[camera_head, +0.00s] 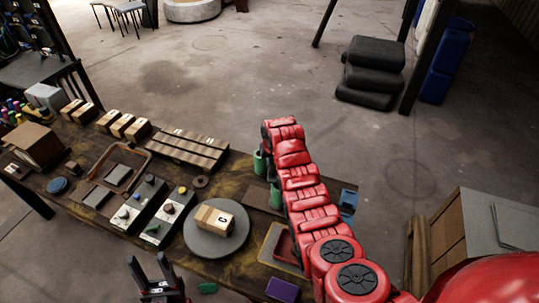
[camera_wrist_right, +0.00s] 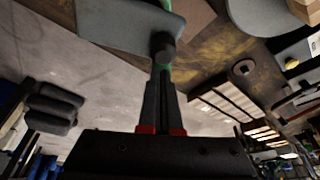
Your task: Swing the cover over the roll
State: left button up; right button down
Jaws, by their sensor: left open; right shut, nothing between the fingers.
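My left gripper (camera_head: 155,272) shows at the bottom of the head view, its two dark fingers apart, with nothing between them. My right gripper (camera_wrist_right: 161,84) is shut and empty in the wrist view; the red arm hides it in the head view. Just beyond its fingertips is a dark round knob (camera_wrist_right: 164,49) by the edge of a grey plate (camera_wrist_right: 120,22), possibly the cover. I cannot tell whether the fingers touch the knob. A bit of green shows behind the tips. Green cylinders (camera_head: 259,160) stand beside the red arm. I cannot make out the roll for certain.
The workbench (camera_head: 85,228) is crowded. It holds a round grey plate (camera_head: 200,243) with a cardboard box (camera_head: 222,219), switch boxes (camera_head: 163,218), a slatted rack (camera_head: 186,150) and a purple block (camera_head: 282,290). The floor beyond the bench is clear up to stacked black cushions (camera_head: 370,75).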

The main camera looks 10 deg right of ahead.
jog(key=shift+s, duration=0.25)
jog(key=shift+f, duration=0.1)
